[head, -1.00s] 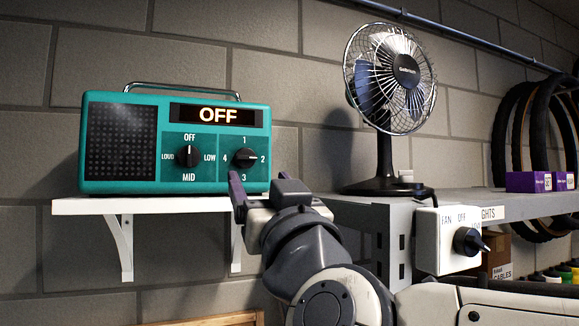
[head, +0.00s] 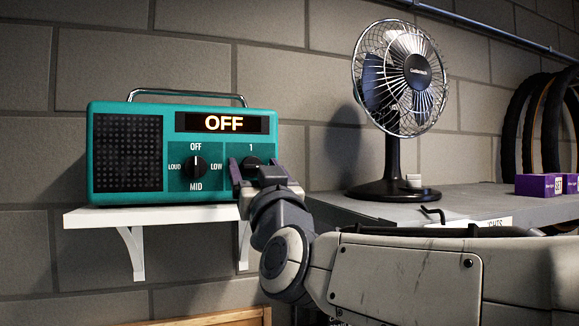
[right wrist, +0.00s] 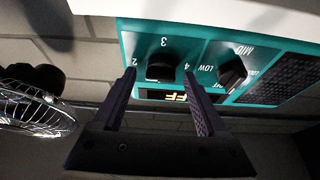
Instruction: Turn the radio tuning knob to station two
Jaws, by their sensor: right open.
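The teal radio (head: 222,186) stands on a white wall shelf (head: 150,214), its display (head: 222,123) reading OFF. The tuning knob (head: 251,164), numbered 1 to 4, is partly hidden behind my right gripper (head: 254,168) in the head view. In the right wrist view, upside down, the tuning knob (right wrist: 162,68) lies between and beyond the two open fingers of my right gripper (right wrist: 160,90). Labels 2, 3 and 4 show around it. I cannot tell whether the fingers touch it. The volume knob (head: 194,167) is left of it, pointing up toward OFF. My left gripper is not in view.
A desk fan (head: 397,90) stands on the grey shelf (head: 470,207) to the right; it also shows in the right wrist view (right wrist: 40,100). Purple boxes (head: 540,185) and tyres (head: 555,120) are at the far right. My right forearm crosses below the fan.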

